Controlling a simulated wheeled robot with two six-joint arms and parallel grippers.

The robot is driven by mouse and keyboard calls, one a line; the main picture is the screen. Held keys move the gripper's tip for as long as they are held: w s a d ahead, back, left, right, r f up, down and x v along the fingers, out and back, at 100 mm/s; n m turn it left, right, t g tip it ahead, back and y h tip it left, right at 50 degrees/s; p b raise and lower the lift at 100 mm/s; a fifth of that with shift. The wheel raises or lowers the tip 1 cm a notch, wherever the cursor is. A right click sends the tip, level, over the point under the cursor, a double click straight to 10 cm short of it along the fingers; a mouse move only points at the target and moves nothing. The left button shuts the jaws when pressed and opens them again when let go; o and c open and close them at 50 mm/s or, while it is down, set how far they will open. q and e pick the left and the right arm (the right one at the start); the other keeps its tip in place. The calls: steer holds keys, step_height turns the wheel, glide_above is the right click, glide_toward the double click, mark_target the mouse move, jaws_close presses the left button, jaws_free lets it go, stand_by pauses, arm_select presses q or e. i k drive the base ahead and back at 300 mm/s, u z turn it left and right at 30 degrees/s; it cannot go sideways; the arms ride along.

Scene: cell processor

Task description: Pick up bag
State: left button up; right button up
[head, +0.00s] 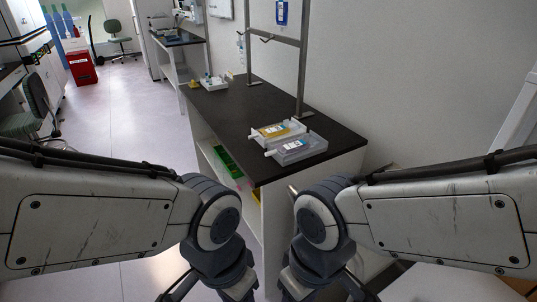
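A bag with a blue label (281,13) hangs on a metal stand (302,70) at the top of the head view; its upper part is cut off by the frame. A tray on the black bench holds something yellow with a white label, perhaps a bag (275,129). A second tray beside it holds a pale, clear-looking item with a label (295,145). Both of my arms reach in low in front of the bench and bend down at the bottom edge.
The black bench top (235,110) is mostly bare between the trays and a small white rack (213,82) at its far end. Shelves below hold green and yellow items. A wall stands behind the bench. Open floor (130,110) lies to the left, with a red bin (81,67) far back.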

mark_target(277, 129)
steer(key=u, duration=0.55)
steer(key=i, duration=0.65)
steer(key=u, duration=0.85)
steer(key=i, duration=1.55)
steer(key=z, duration=1.25)
steer(key=i, duration=0.55)
steer(key=z, duration=0.5)
